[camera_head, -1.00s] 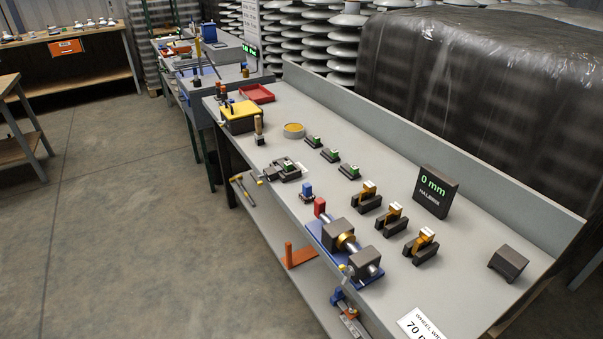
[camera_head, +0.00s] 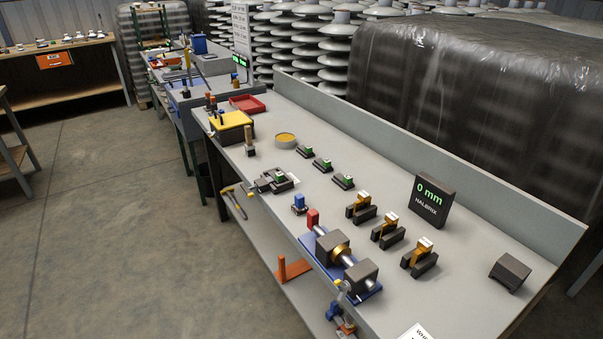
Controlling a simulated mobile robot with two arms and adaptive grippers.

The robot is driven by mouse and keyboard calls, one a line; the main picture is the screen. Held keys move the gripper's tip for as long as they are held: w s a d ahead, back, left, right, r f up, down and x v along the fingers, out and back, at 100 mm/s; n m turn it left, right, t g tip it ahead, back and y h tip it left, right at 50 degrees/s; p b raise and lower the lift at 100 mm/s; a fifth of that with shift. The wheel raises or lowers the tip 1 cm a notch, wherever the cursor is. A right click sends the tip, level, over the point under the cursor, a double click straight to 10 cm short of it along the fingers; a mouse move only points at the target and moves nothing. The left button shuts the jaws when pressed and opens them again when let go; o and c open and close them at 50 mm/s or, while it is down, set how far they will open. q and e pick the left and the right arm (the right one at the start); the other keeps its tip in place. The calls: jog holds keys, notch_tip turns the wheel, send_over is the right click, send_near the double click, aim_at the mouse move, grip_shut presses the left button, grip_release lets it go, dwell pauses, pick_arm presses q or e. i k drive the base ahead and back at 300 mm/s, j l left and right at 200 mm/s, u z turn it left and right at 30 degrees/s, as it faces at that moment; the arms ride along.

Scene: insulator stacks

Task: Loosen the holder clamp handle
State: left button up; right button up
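A blue-based fixture (camera_head: 375,291) with dark blocks, a steel shaft and a gold ring (camera_head: 341,250) sits at the front edge of the grey workbench (camera_head: 330,190). A small pale-ended lever (camera_head: 340,286) shows at its near end. A red block (camera_head: 312,219) stands at its far end. A dark clamp-like device (camera_head: 265,186) with a green part lies farther back along the front edge. I cannot tell which of these carries the holder clamp handle. Neither of my grippers is in view.
Several black stands with gold pieces (camera_head: 391,226), a "0 mm" display (camera_head: 432,201) and a dark block (camera_head: 509,272) stand on the bench. A yellow-topped box (camera_head: 233,120) and red tray (camera_head: 247,103) are farther back. A hammer (camera_head: 235,202) lies on the lower shelf. The floor (camera_head: 120,220) at left is clear.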

aim_at(247, 190)
jog(key=i+j+z, duration=0.25)
jog(key=i, duration=0.2)
jog(key=i+j+z, duration=0.25)
jog(key=i+j, duration=0.1)
jog(key=i, duration=0.05)
